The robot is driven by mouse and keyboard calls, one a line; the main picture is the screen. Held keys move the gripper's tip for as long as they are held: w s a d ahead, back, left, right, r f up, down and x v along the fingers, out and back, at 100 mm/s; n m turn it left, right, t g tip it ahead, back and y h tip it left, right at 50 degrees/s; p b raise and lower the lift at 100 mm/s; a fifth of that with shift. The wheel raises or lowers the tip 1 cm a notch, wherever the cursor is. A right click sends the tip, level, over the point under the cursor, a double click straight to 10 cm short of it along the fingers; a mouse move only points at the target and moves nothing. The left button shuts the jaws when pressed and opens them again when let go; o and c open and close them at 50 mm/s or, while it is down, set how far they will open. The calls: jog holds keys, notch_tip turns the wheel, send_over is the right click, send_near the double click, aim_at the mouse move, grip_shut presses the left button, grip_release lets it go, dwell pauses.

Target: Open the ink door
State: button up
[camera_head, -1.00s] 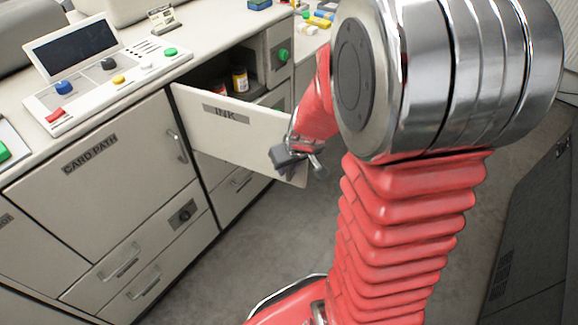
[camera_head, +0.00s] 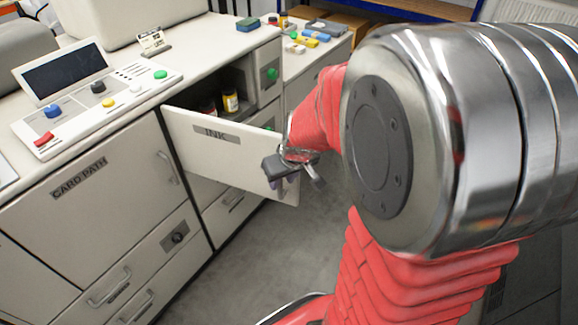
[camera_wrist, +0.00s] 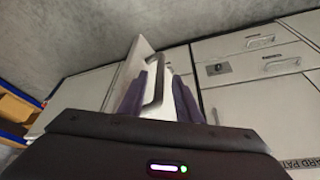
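The ink door (camera_head: 230,140), a pale panel labelled INK, stands swung out from its compartment in the head view. Its edge and grey handle (camera_wrist: 158,78) show in the wrist view. My gripper (camera_head: 287,180) is at the door's outer end in the head view, covering the handle there. In the wrist view, its two purple fingers (camera_wrist: 166,85) stand apart on either side of the handle.
The open compartment (camera_head: 232,82) holds small ink jars (camera_head: 230,101). A CARD PATH door (camera_head: 95,195) and drawers (camera_head: 120,285) are to the left. A control panel (camera_head: 95,95) sits on the counter. Grey floor (camera_head: 265,250) is free below the ink door.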

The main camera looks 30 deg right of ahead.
jog(key=v, duration=0.9)
jog(key=shift+c, duration=0.5)
jog(key=shift+d, duration=0.15)
jog(key=shift+c, duration=0.9)
jog(key=shift+s+d+f, duration=0.1)
jog(key=shift+d+f, duration=0.05)
jog(key=shift+d, duration=0.2)
jog(key=shift+c, duration=0.7)
jog(key=s+d+y, duration=0.1)
jog(key=d, duration=0.2)
jog(key=s+d+f+n+g+y, duration=0.1)
jog(key=d, duration=0.2)
jog(key=s+d+f+n+g+y, duration=0.1)
jog(key=d, duration=0.3)
grip_shut()
jog(key=s+d+n+y, duration=0.2)
jog(key=s+d+y, duration=0.2)
jog(key=d, duration=0.5)
jog(key=shift+s+f+n+t, duration=0.2)
jog(key=shift+s+n+t, duration=0.1)
jog(key=shift+s+n, duration=0.15)
jog(key=shift+s+d, duration=0.1)
